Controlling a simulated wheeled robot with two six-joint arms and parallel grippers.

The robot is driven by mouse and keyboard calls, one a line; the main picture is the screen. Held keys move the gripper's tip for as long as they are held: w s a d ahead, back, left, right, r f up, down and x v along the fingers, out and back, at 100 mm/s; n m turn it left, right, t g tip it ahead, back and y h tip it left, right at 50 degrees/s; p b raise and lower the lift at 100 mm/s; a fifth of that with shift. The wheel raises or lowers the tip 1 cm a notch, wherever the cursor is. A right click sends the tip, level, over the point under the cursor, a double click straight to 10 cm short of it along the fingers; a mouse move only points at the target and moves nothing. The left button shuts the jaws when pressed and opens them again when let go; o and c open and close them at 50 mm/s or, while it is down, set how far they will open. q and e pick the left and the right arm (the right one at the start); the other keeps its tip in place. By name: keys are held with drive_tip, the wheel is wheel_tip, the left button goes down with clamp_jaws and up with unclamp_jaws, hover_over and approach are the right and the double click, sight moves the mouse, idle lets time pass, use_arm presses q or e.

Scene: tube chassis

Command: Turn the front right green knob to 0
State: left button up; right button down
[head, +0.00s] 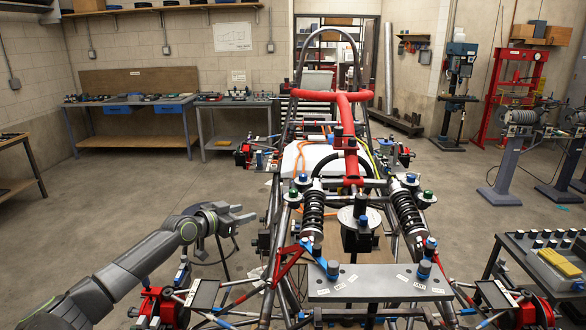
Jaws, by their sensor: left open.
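A tube chassis (352,97) of grey and red tubes fills the middle of the head view. A small green knob (428,195) sits by the top of the right shock absorber. Another green knob (293,191) sits by the left shock absorber. Their markings are too small to read, so I cannot tell their settings or which one counts as front right. My left gripper (243,213) is open and looks empty, to the left of the chassis and apart from the knobs. My right gripper is not in view.
Blue-capped knobs (431,243) sit near a grey labelled plate (380,283) at the near end. A bench (515,262) with several small parts stands at the right. Workbenches (135,100) line the back wall. Open floor (110,210) lies left of the chassis.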

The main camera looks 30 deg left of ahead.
use_arm(q)
drive_tip(key=s+d+r+t+h+p, duration=0.2)
drive_tip(key=s+d+r+t+p, duration=0.1)
drive_tip(key=s+d+r+p, duration=0.4)
drive_tip(key=b, duration=0.4)
approach(290, 193)
drive_tip(key=w, duration=0.3)
drive_tip(key=w+d, duration=0.1)
drive_tip(key=w, duration=0.3)
drive_tip(key=w+d, duration=0.1)
drive_tip(key=w, duration=0.3)
drive_tip(key=shift+r, duration=0.15)
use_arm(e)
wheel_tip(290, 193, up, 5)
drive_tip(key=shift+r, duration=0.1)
use_arm(q)
drive_tip(key=shift+c, duration=0.4)
